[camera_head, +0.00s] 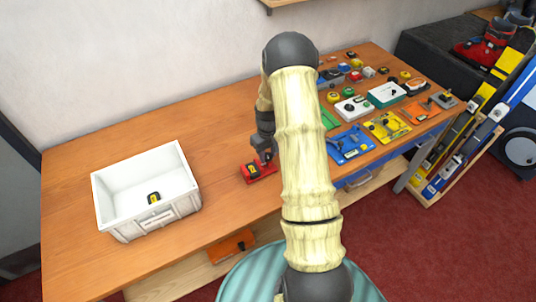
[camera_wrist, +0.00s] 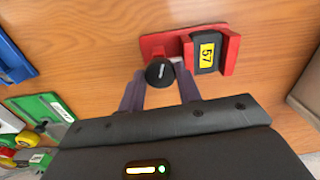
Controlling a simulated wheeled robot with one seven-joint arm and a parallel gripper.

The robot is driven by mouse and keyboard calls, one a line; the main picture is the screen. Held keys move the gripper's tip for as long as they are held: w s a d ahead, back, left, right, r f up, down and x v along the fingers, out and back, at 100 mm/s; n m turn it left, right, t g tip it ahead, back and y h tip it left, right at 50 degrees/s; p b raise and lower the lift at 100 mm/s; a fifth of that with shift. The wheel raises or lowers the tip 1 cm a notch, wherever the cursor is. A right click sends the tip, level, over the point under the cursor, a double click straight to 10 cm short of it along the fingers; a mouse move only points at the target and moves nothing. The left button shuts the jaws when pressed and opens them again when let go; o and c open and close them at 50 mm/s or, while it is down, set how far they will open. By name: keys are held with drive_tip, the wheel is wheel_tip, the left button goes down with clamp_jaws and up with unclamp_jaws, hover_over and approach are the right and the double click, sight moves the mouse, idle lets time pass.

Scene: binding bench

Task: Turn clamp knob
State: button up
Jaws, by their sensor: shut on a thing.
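The red clamp (camera_head: 258,172) lies on the wooden bench between the white bin and my arm. In the wrist view the red clamp (camera_wrist: 222,36) holds a dark block with a yellow label reading 57 (camera_wrist: 207,52). Its round black knob (camera_wrist: 160,72) with a white mark sits at the left end of the clamp. My gripper (camera_wrist: 160,90) is shut on the knob, with one finger on each side of it. In the head view my gripper (camera_head: 264,156) is over the clamp and partly hides it.
A white bin (camera_head: 112,203) with a small dark, yellow-labelled block (camera_head: 154,198) inside stands on the left. Several coloured fixtures, including a blue one (camera_head: 350,145) and a yellow one (camera_head: 387,127), crowd the right of the bench (camera_head: 120,145). Bare wood lies behind the clamp.

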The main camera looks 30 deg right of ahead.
sight(268, 155)
drive_tip(key=shift+m, duration=0.3)
drive_tip(key=o, duration=1)
wheel_tip(268, 155, up, 17)
drive_tip(key=b, duration=0.3)
drive_tip(key=shift+r, duration=0.2)
